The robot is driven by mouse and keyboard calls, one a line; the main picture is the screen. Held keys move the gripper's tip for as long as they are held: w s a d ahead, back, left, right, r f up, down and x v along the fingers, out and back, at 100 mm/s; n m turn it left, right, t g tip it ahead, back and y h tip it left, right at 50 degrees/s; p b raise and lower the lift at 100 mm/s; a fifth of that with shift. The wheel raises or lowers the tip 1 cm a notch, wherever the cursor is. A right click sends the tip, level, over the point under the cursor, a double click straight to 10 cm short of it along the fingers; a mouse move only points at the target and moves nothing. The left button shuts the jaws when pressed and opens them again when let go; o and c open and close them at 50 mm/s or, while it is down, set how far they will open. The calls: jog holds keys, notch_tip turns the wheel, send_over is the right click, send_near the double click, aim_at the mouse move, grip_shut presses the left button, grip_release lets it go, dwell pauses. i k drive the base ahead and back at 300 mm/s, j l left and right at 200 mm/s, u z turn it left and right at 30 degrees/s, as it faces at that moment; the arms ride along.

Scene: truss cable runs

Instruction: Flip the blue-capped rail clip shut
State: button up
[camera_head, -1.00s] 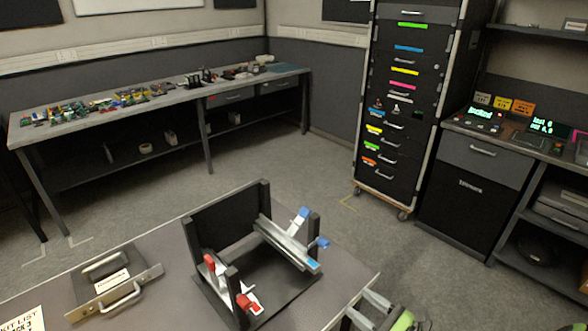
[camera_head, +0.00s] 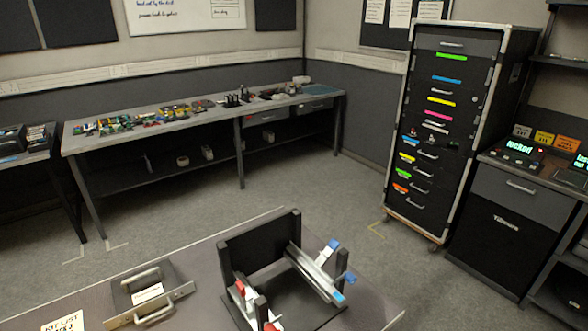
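A black truss frame (camera_head: 252,243) stands on the table at the bottom centre of the head view. Its right side carries a grey metal rail (camera_head: 316,274). A blue-capped rail clip (camera_head: 331,247) stands up from that rail, its lever raised and tilted. Another blue part (camera_head: 347,277) sticks out lower on the same side, and a blue patch marks the rail's near end. The left rail has red-capped parts (camera_head: 240,288), partly cut off by the bottom edge. My gripper is not in view.
A grey case with handles (camera_head: 150,296) and a kit list sheet (camera_head: 66,324) lie left of the frame on the table (camera_head: 205,262). A workbench (camera_head: 190,115) and a black drawer cabinet (camera_head: 440,130) stand behind, across open floor.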

aim_at(333, 245)
jog(key=i+l+u, duration=0.1)
jog(key=l+u, duration=0.6)
jog(key=l, duration=0.25)
jog(key=k+l+u, duration=0.15)
jog(key=l+u, duration=0.25)
jog(key=i+l+u, duration=0.1)
jog(key=l+u, duration=0.85)
jog(key=k+l+u, duration=0.1)
jog(key=l+u, duration=0.35)
jog(key=k+l+u, duration=0.2)
jog(key=l+u, duration=0.3)
jog(key=i+l+u, duration=0.1)
jog(key=l+u, duration=0.15)
jog(key=l, duration=0.15)
jog(key=l+u, duration=0.3)
jog(key=l, duration=0.15)
